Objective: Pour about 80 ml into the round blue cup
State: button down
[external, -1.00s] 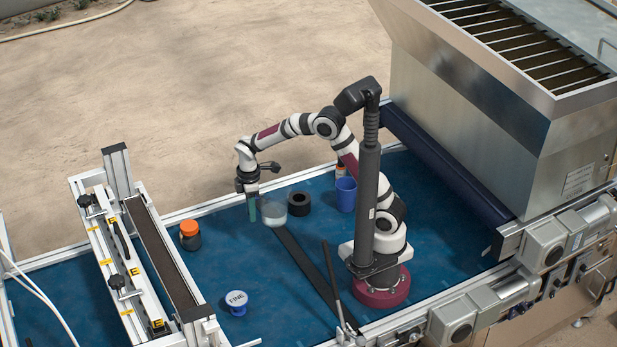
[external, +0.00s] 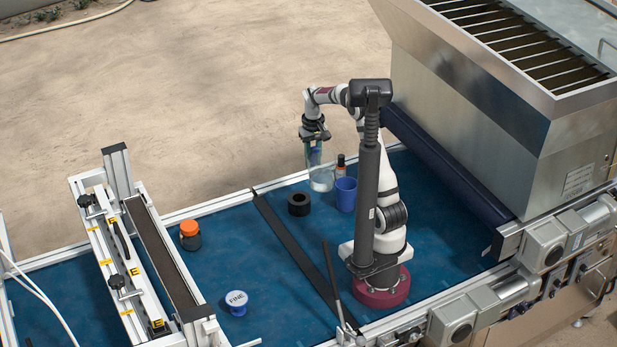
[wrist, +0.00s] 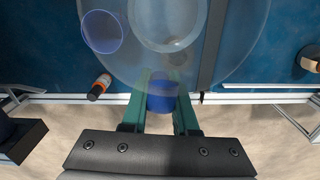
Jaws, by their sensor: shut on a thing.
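My gripper (external: 314,150) is shut on the blue grip (wrist: 161,92) of a clear vessel (external: 321,180); its green fingers show on both sides of that grip in the wrist view. The vessel looks upright, raised, with pale contents low in it. The round blue cup (external: 345,196) stands on the blue surface, just right of and below the vessel in the external view. In the wrist view the cup (wrist: 102,32) appears at the upper left, partly seen through the vessel's clear rim. I cannot tell the cup's contents.
A small bottle with a dark cap (external: 340,168) stands right behind the cup. A black ring (external: 299,204) lies left of it. A dark strip (external: 300,254) crosses the surface. An orange-lidded jar (external: 190,241) and a pot marked FINE (external: 236,305) stand farther left.

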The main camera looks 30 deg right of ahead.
jog(key=s+d+r+m, duration=0.2)
jog(key=s+d+m, duration=0.2)
jog(key=d+m, duration=0.3)
jog(key=s+d+r+m, duration=0.1)
jog(key=s+d+m, duration=0.4)
jog(key=d, duration=0.8)
jog(key=s+d+r+m, duration=0.2)
jog(key=s+d+m, duration=0.2)
jog(key=d+m, duration=0.5)
jog(key=shift+s+d+r+m, duration=0.35)
jog(key=shift+d+m, duration=0.05)
jog(key=shift+m, duration=0.2)
notch_tip(320, 180, down, 10)
jog(key=a+r+h, duration=0.1)
jog(key=h, duration=0.1)
jog(key=w+a+r+g+h, duration=0.3)
jog(key=a+g+h, duration=0.1)
jog(key=a+h, duration=0.2)
jog(key=shift+w+r+g+h, duration=0.2)
jog(key=shift+r+g+h, duration=0.2)
jog(key=shift+h, duration=0.5)
jog(key=shift+w+a+g+h, duration=0.3)
jog(key=shift+a+g+h, duration=0.15)
jog(key=shift+h, duration=0.35)
